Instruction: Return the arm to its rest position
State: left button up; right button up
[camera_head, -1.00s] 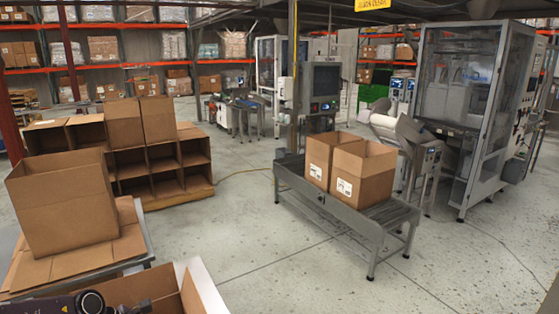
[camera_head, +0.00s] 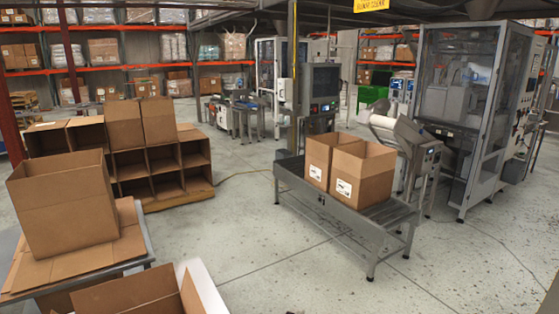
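Neither of my grippers shows in the head view, and no part of my arms is clearly visible. An open cardboard box (camera_head: 130,296) stands at the bottom edge, cut off by the frame, with its flaps up. What lies inside it is hidden from this angle.
A large open box (camera_head: 63,203) stands on flat cardboard on a table (camera_head: 145,252) at left. Two open boxes (camera_head: 362,180) sit on a metal roller conveyor (camera_head: 345,222) at centre right. A shelf of box compartments (camera_head: 152,174) stands behind. The floor (camera_head: 300,270) in front is clear.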

pick_arm(q)
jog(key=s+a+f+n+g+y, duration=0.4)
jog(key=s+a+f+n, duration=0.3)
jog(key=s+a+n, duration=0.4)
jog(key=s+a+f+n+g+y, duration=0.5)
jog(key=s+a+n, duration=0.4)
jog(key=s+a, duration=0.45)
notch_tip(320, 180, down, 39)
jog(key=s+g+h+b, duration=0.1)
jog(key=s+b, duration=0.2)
jog(key=b, duration=0.9)
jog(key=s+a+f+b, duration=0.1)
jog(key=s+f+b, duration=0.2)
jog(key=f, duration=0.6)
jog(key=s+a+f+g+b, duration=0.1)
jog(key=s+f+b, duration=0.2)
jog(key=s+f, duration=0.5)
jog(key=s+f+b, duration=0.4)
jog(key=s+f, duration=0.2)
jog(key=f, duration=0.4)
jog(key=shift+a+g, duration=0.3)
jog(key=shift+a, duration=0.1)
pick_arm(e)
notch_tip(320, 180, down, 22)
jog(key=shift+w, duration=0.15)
